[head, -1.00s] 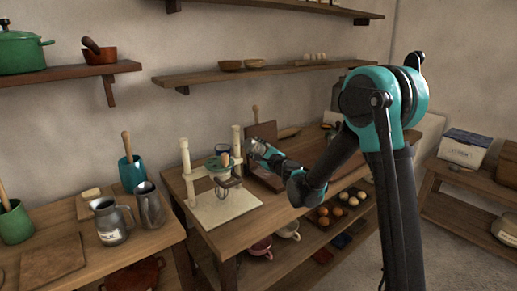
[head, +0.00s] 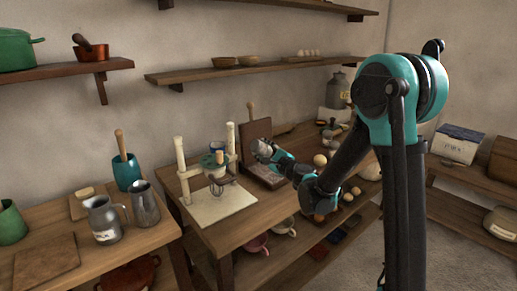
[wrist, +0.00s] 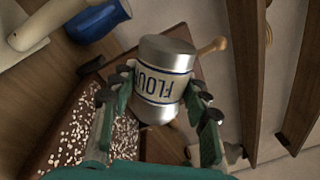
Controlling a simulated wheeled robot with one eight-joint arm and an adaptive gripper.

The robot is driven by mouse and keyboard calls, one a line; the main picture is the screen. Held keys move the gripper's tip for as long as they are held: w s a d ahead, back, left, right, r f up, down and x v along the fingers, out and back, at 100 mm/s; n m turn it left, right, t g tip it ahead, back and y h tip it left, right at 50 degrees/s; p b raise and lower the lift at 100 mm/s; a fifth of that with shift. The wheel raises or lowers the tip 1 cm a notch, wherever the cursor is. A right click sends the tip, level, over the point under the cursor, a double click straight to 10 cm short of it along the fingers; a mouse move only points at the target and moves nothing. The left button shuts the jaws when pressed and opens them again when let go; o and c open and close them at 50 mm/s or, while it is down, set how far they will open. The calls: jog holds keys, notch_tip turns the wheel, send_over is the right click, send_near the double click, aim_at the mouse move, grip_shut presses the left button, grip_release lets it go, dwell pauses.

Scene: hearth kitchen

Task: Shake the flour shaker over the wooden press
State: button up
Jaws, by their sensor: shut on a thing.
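My gripper (wrist: 157,100) is shut around the flour shaker (wrist: 165,52), a silver cylinder with a cream label. The word on the label appears upside down in the wrist view. In the head view the shaker (head: 261,147) and gripper (head: 266,151) are small, in front of the wooden press (head: 258,133). The press has an upright brown board and a flat base. In the wrist view the press (wrist: 62,148) lies below and left of the shaker, with many white specks over its brown surface. The gripper and shaker are apart from that surface.
A blue mug (wrist: 97,19) is close to the shaker in the wrist view. A wall shelf (head: 250,69) runs above.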

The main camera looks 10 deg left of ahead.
jog(key=shift+v, duration=1.15)
jog(key=shift+s+a, duration=0.15)
jog(key=shift+a, duration=0.3)
jog(key=shift+w+d, duration=0.25)
jog(key=shift+d, duration=0.3)
